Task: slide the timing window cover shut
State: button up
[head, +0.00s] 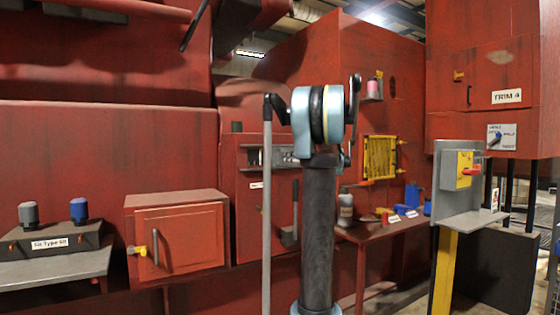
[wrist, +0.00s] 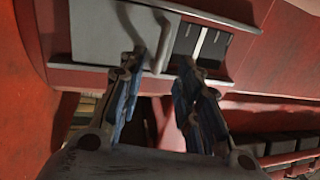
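The timing window cover is a plain grey plate with a bent bar handle, at the top of the wrist view (wrist: 100,35). To its right the dark timing window (wrist: 214,48) is uncovered, with pale upright lines in it. In the head view the window (head: 254,156) shows left of the grey cover (head: 284,156), partly behind my arm. My gripper (wrist: 158,66) is open, with its two blue-grey fingers apart and the handle (wrist: 163,48) between their tips in the picture. I cannot tell whether they touch it. My gripper is hidden behind my arm in the head view.
A workbench (head: 365,231) with bottles and small items stands right of my arm. A yellow post with a grey switch bracket (head: 459,200) stands further right. A red cabinet (head: 179,238) is at the left.

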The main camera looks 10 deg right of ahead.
aim_at(281, 161)
jog(key=x, duration=0.8)
grip_shut()
